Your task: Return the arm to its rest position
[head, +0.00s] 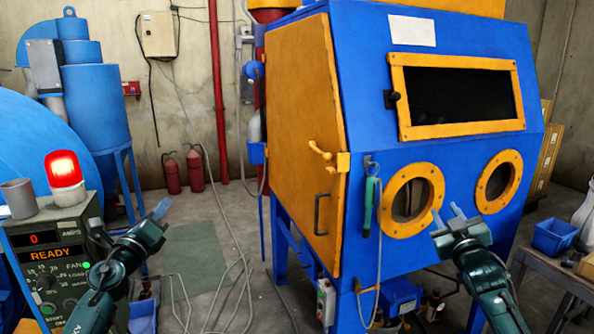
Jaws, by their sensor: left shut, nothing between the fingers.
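My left gripper (161,208) is at the left of the head view, beside the control box and above the floor. Its fingers are shut with nothing between them. My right gripper (447,214) is at the right, in front of the blue blasting cabinet (360,110), between its two round glove ports. Its two fingers are apart and nothing shows between them. Both arms come up from the lower edge of the view.
A control box (65,255) with a lit red lamp (64,172) stands at the left. The cabinet's orange side door (303,140) is closed. Cables lie on the floor. A table (560,270) with a blue bin (555,236) stands at the right.

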